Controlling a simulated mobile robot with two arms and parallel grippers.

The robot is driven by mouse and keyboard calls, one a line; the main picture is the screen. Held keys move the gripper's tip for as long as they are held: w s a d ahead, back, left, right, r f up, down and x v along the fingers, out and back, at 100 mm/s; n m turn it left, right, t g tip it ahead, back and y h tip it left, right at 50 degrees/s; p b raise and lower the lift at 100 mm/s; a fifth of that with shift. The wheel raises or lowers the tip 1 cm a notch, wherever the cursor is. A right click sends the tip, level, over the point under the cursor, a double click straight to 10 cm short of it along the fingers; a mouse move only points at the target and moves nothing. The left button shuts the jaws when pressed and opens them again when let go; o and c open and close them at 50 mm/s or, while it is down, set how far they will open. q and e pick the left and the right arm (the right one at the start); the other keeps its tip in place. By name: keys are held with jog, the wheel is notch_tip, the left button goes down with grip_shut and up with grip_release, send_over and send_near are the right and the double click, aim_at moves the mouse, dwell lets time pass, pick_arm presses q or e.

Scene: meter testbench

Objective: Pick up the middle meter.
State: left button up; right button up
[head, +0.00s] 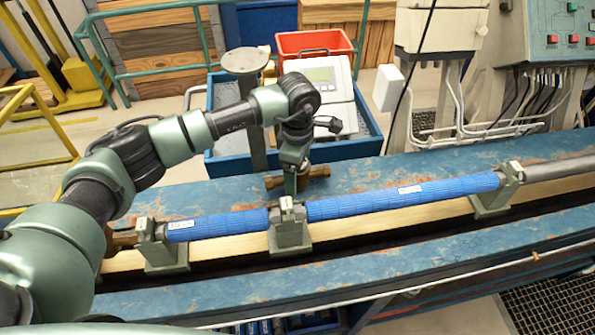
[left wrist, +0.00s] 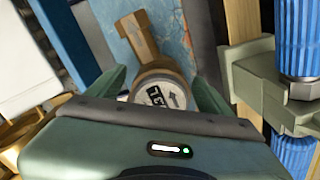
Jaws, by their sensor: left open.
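A brass meter (head: 318,172) lies on the blue worn bench top (head: 375,170) behind the blue pipe. In the left wrist view the meter (left wrist: 137,38) shows a round dial with a white and black face and a brass pipe stub leading away. My left gripper (head: 292,186) is right above the meter and hides its middle in the head view. In the left wrist view the gripper (left wrist: 158,82) is open, with one green finger on each side of the dial. I cannot tell if the fingers touch it. My right gripper is not in view.
Blue pipe sections (head: 400,197) run along the bench in grey-green holders (head: 290,238), close in front of the gripper. Another brass piece (head: 122,240) sits at the pipe's left end, partly behind my arm. A blue bin (head: 345,150) and a post (head: 247,100) stand behind.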

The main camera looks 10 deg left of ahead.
pick_arm(q)
grip_shut()
jog(key=shift+w, duration=0.1)
dwell(0.3)
